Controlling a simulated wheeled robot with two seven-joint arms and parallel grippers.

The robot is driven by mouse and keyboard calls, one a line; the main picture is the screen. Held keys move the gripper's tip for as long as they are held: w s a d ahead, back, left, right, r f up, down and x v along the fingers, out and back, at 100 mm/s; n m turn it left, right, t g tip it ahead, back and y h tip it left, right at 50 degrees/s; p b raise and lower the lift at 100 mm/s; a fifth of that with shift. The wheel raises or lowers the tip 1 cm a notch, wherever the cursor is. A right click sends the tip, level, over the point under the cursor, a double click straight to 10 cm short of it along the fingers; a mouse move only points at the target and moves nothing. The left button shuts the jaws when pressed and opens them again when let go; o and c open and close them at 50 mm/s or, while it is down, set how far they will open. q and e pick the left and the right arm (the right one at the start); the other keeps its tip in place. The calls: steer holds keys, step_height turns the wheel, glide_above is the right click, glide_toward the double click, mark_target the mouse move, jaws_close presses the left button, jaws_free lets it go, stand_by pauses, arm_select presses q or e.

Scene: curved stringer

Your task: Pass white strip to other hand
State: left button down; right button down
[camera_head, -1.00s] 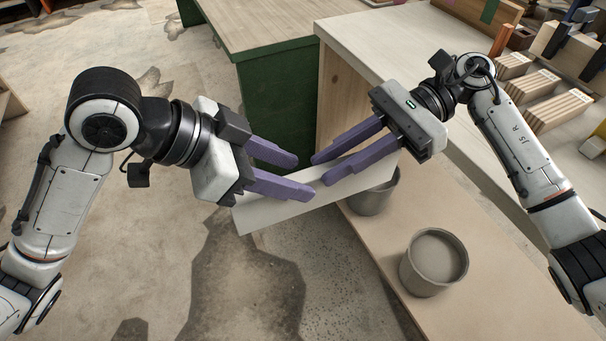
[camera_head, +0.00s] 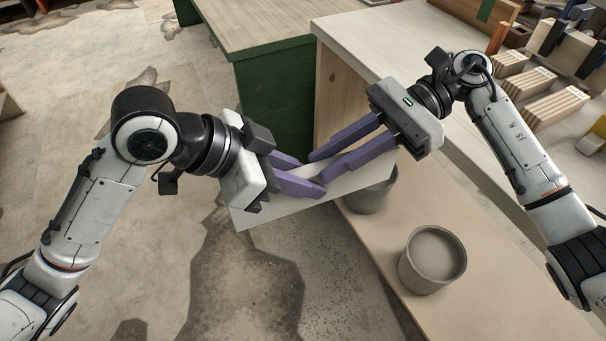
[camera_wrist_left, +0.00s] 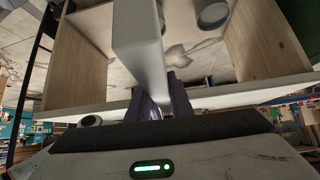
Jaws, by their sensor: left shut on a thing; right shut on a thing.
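The white strip (camera_head: 268,218) is a flat pale board held in the air between my two grippers, slanting up to the right in the head view. My left gripper (camera_head: 308,176) comes in from the left, shut on the strip near its middle. My right gripper (camera_head: 316,167) comes from the upper right, also shut on the strip. The purple fingers of both grippers meet closely and hide the middle of the strip. In the left wrist view the strip (camera_wrist_left: 140,45) stands large in front of the left fingers (camera_wrist_left: 162,100).
Two grey pots (camera_head: 432,260) (camera_head: 372,195) stand on the low wooden shelf (camera_head: 455,300) below right of the strip. A pale workbench (camera_head: 400,50) and a green cabinet (camera_head: 275,95) stand behind. Open concrete floor lies at the left.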

steer(key=c, duration=1.5)
jaws_free()
steer(key=shift+s, duration=0.2)
